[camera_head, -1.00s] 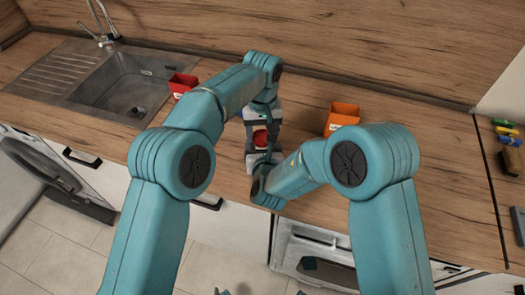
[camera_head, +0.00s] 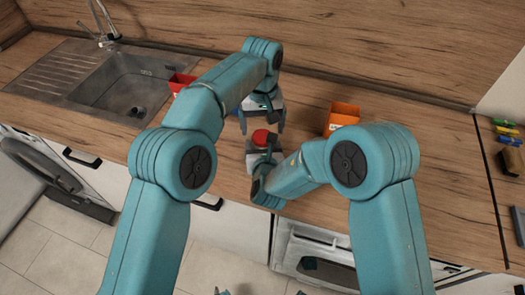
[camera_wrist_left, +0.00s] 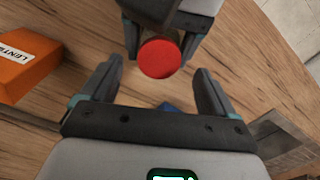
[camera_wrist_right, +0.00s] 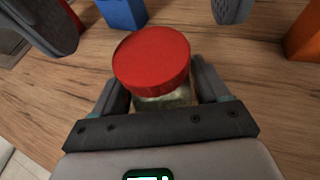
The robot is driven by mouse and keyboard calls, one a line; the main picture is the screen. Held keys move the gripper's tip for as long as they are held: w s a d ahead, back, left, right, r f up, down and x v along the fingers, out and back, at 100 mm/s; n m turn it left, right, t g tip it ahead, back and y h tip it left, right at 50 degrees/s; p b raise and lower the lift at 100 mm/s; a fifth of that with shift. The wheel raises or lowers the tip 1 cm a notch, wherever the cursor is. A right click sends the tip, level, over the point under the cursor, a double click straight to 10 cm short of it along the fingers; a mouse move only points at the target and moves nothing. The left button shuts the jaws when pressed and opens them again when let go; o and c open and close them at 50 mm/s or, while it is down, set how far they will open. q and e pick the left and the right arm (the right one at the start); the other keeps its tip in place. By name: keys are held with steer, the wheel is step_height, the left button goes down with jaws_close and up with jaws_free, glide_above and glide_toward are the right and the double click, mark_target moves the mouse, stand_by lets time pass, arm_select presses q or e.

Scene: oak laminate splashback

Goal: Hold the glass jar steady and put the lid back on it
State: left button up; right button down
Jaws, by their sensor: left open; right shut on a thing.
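The glass jar (camera_wrist_right: 168,98) is clasped between the fingers of my right gripper (camera_wrist_right: 160,88), which also shows in the head view (camera_head: 262,150). The red lid (camera_wrist_right: 152,60) sits on the jar's mouth and looks level. The lid also shows in the head view (camera_head: 260,137) and the left wrist view (camera_wrist_left: 160,58). My left gripper (camera_head: 262,125) is open and empty, just behind the lid and apart from it. Its spread fingers show in the left wrist view (camera_wrist_left: 155,80). Most of the jar's glass is hidden by the lid and the right fingers.
A blue box (camera_wrist_right: 122,12) is behind the jar. The sink (camera_head: 120,88) is at far left.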

arm_select(q)
steer(key=shift+r, duration=2.2)
arm_select(e)
jaws_free()
arm_select(q)
step_height(320, 180, down, 4)
steer(key=b, duration=0.3)
steer(key=shift+b, duration=0.4)
arm_select(e)
steer(key=v, duration=1.6)
steer(key=shift+s, duration=0.15)
